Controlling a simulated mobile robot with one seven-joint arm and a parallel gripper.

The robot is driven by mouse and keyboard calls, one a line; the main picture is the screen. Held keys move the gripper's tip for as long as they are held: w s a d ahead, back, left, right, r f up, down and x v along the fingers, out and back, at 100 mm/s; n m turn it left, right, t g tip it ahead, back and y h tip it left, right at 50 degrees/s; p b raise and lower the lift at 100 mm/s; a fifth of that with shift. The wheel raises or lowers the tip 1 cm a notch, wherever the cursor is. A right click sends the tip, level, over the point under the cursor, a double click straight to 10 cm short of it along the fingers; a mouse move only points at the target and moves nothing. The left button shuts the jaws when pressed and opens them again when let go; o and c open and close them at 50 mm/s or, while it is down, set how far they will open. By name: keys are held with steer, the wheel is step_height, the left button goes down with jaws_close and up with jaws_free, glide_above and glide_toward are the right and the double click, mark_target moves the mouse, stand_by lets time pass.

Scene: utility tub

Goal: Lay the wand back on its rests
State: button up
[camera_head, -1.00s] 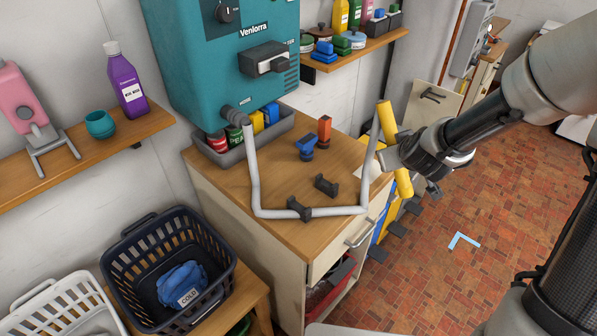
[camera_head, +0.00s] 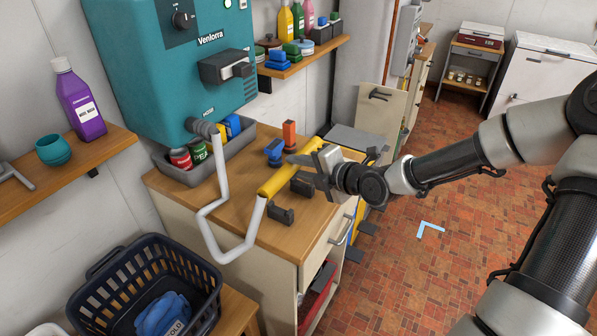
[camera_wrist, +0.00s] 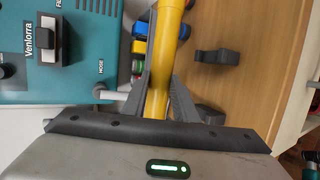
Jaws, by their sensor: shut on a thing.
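The wand is a yellow tube (camera_head: 275,184) joined to a pale grey hose (camera_head: 214,236). My gripper (camera_head: 307,168) is shut on the yellow wand and holds it slanting over the wooden counter, beside the rests. The wand also shows between my fingers in the wrist view (camera_wrist: 167,40). Two dark notched rests stand on the counter: the nearer rest (camera_head: 280,214) and the farther rest (camera_head: 302,187). In the wrist view a rest (camera_wrist: 217,57) stands right of the wand, apart from it. I cannot tell the wand's exact height. My gripper hides part of the wand.
The teal machine (camera_head: 160,65) hangs behind the counter (camera_head: 232,190); the hose leaves its underside. A grey bin (camera_head: 190,175) with cans, a blue object (camera_head: 273,152) and an orange block (camera_head: 289,135) stand behind the wand. A dark basket (camera_head: 150,275) is at lower left.

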steer(key=shift+a+f+b, duration=0.1)
steer(key=shift+f+b, duration=3)
steer(key=shift+f, duration=1.1)
steer(key=o, duration=1.1)
steer(key=shift+o, duration=0.2)
steer(key=shift+s, duration=0.1)
